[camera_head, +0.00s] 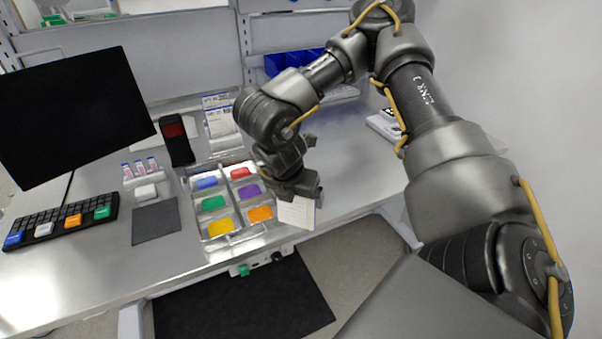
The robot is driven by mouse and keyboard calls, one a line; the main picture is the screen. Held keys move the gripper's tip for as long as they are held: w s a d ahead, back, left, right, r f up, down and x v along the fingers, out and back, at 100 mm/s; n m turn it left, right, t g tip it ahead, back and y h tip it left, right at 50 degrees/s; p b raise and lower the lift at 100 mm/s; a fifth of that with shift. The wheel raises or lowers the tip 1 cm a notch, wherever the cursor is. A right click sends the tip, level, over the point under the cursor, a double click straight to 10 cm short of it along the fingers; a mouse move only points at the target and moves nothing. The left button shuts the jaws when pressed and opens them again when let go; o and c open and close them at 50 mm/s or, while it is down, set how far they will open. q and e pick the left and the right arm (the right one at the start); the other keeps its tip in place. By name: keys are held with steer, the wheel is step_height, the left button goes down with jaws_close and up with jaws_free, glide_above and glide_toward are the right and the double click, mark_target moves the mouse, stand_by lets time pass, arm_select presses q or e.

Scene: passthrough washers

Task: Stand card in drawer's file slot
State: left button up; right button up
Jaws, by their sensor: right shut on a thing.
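My right gripper (299,192) is shut on a white card (296,213) at the front edge of the table. The card hangs below the jaws, its upper part hidden by them. It is just right of a clear compartment tray (190,196) with several coloured pieces in it. I cannot tell whether the card touches the tray or the table edge. No drawer with a file slot can be made out for certain. My left gripper is not in view.
A monitor (72,118), a keyboard (58,222) with coloured blocks and a dark grey mat (155,221) are on the left. A dark handheld device (178,142) and a rack with printed cards (219,118) stand behind the tray. The table right of my gripper is mostly clear.

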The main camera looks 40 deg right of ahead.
steer(key=s+a+f+m+g+y, duration=0.2)
steer(key=a+f+m, duration=0.5)
steer(key=m, duration=0.4)
steer(key=s+a+f+m+g+y, duration=0.2)
steer(key=s+a+f+m+g, duration=0.2)
steer(key=a+f+m, duration=0.4)
step_height(320, 180, down, 2)
steer(key=s+m, duration=0.1)
steer(key=m, duration=0.2)
steer(key=shift+s+f+m+b, duration=0.15)
steer(key=shift+s+m+b, duration=0.15)
steer(key=shift+s+m, duration=0.1)
